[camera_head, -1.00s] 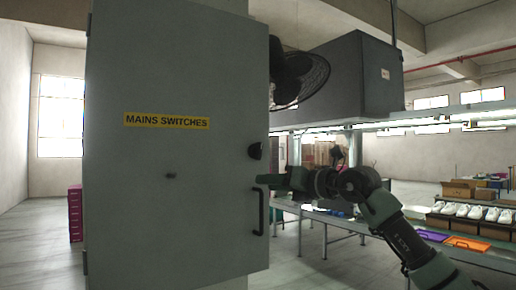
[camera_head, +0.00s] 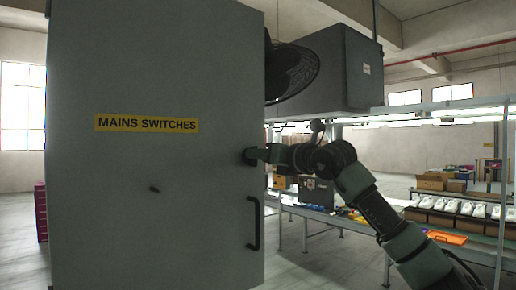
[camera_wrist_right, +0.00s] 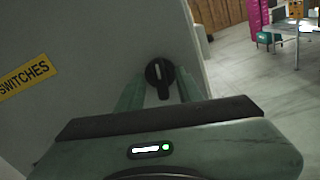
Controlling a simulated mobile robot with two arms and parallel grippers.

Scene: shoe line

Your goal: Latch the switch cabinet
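The grey-green switch cabinet (camera_head: 120,230) with a yellow "MAINS SWITCHES" label (camera_head: 146,123) fills the left of the head view. Its black rotary knob (camera_wrist_right: 159,73) is clear in the wrist view, with its pale-marked grip roughly upright. In the head view the knob is mostly hidden by my right gripper (camera_head: 254,156). The wrist view shows this gripper (camera_wrist_right: 161,92) open, one finger on each side of the knob's lower part, with gaps visible. A black pull handle (camera_head: 254,223) is below the knob. My left gripper is out of view.
A dark fan guard (camera_head: 292,72) and a large grey box (camera_head: 335,68) are right of the cabinet. A bench with white shoes (camera_head: 450,207) and an orange tray (camera_head: 446,237) stands at the right. Floor is clear between cabinet and bench.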

